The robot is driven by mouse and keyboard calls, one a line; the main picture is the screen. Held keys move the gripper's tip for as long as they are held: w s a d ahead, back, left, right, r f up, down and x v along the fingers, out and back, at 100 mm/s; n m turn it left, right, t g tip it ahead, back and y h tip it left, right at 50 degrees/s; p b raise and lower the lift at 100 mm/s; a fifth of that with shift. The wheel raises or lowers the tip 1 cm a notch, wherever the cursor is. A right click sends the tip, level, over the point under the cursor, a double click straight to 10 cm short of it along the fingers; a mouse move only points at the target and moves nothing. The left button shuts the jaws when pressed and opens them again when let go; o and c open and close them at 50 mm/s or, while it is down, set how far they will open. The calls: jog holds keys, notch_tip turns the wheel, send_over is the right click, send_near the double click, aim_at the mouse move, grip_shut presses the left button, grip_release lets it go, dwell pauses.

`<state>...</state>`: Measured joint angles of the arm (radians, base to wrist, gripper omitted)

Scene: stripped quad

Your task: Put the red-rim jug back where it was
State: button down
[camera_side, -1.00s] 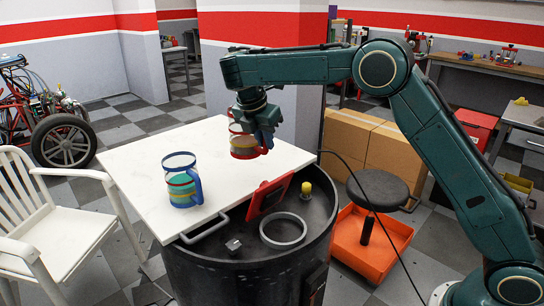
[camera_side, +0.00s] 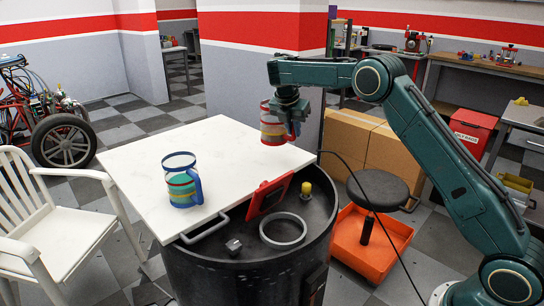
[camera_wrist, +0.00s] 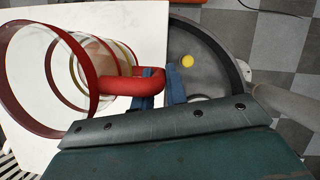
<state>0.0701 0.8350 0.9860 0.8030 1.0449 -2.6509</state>
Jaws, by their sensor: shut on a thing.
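The red-rim jug (camera_side: 272,131) is clear with coloured bands and a red handle. My gripper (camera_side: 293,127) is shut on its handle and holds the jug above the back right part of the white board (camera_side: 222,150). In the wrist view the jug (camera_wrist: 88,103) shows its open red rim towards the left, and the blue fingers of my gripper (camera_wrist: 162,88) grip the handle. A similar blue-rim jug (camera_side: 179,188) stands upright on the board, nearer the front left.
The board lies over a black drum (camera_side: 250,265). On the drum's exposed top are a grey ring (camera_side: 283,243), a yellow knob (camera_side: 306,189), a small metal block (camera_side: 234,245) and a tilted red panel (camera_side: 271,196). The board's middle and back left are clear.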

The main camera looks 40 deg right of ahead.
notch_tip(320, 180, down, 8)
jog(key=shift+r, duration=0.25)
dwell(0.5)
jog(key=shift+f, duration=0.15)
jog(key=c, duration=1.4)
grip_release()
jog(key=v, duration=1.2)
jog(key=shift+a+r, duration=0.1)
jog(key=shift+r, duration=0.15)
